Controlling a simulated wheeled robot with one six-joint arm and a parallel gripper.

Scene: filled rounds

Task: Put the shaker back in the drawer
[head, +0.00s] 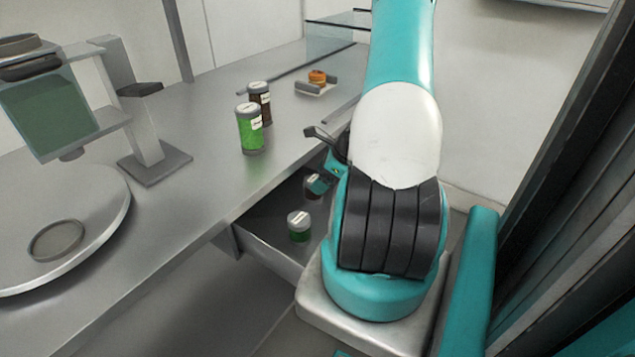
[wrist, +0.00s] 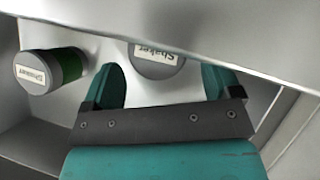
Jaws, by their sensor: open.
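A dark jar with a grey lid (head: 312,191) stands inside the open drawer (head: 265,243), partly hidden by my gripper. In the wrist view a round grey lid labelled "Shaker" (wrist: 158,62) lies between and slightly beyond my fingertips, its far part hidden by a pale edge. My gripper (head: 326,178) is open, its teal fingers apart on either side of the lid in the wrist view (wrist: 163,84). I cannot tell whether a finger touches the shaker. Its body is mostly hidden.
A green jar (head: 299,229) stands nearer in the drawer; it is left of my fingers in the wrist view (wrist: 68,65). Another green jar (head: 250,133) and a dark jar (head: 265,107) stand on the counter (head: 190,215). The counter edge overhangs the drawer closely.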

